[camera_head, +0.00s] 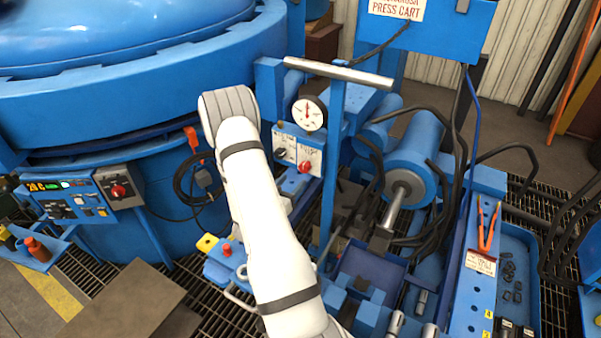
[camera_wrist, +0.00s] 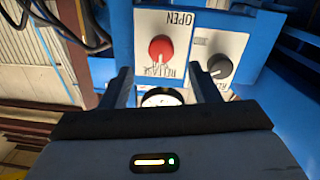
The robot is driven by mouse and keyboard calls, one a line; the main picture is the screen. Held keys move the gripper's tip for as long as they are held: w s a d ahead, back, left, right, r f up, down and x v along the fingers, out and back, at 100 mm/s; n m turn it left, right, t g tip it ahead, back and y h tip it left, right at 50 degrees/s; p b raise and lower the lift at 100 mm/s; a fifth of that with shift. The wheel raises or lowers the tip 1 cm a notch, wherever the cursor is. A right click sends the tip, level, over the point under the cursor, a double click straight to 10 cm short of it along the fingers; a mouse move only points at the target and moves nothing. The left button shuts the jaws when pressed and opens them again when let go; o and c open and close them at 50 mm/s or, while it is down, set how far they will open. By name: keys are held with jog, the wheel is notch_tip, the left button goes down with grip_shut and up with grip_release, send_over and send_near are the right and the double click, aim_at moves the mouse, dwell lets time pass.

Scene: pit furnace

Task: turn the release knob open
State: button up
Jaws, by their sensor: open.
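The release knob is red and round, on a white plate (camera_head: 315,156) of a blue panel below a dial gauge (camera_head: 308,114). In the wrist view the release knob (camera_wrist: 162,47) shows upside down, with "RELEASE" and "OPEN" lettering around it. It also shows in the head view (camera_head: 304,167). My gripper (camera_wrist: 160,67) is open and empty. Its two dark fingers point toward the panel, and the knob appears between and just beyond their tips, with no contact visible. In the head view my white arm hides the gripper.
A dark knob (camera_wrist: 220,66) sits beside the release knob on the same panel. A blue post with a grey crossbar (camera_head: 338,72) stands right of the gauge. The blue furnace (camera_head: 140,100) fills the left; cylinders and hoses (camera_head: 415,155) crowd the right.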

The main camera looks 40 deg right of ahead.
aim_at(304, 169)
jog(key=p+x, duration=0.1)
jog(key=x, duration=0.6)
jog(key=shift+d, duration=0.2)
jog(key=shift+c, duration=0.6)
